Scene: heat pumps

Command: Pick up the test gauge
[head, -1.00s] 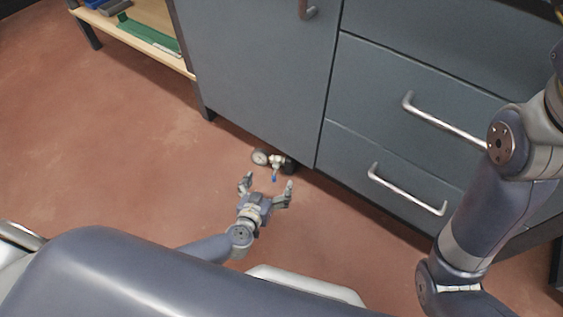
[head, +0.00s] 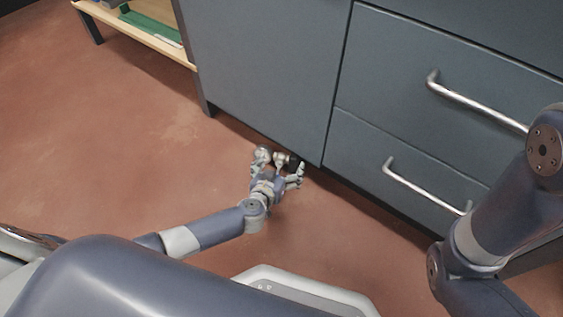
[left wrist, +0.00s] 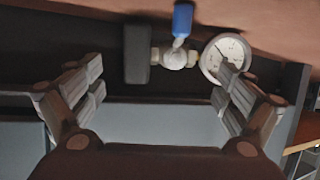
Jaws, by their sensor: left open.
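The test gauge (head: 279,158) lies on the red-brown floor at the foot of the grey cabinet. In the left wrist view it shows a round white dial (left wrist: 224,56), a metal fitting, a blue lever (left wrist: 182,20) and a dark block (left wrist: 137,54). My left gripper (head: 281,162) is open around the gauge, with its fingers partly covering it in the head view. In the left wrist view the left gripper's fingers (left wrist: 160,85) stand apart, with the fitting and block between them and the dial near the right finger. I cannot see contact. My right gripper is out of view.
The grey cabinet (head: 262,70) with metal drawer handles (head: 428,186) rises right behind the gauge. A wooden shelf (head: 140,36) with a green item stands at the upper left. The floor (head: 120,150) on the left is clear.

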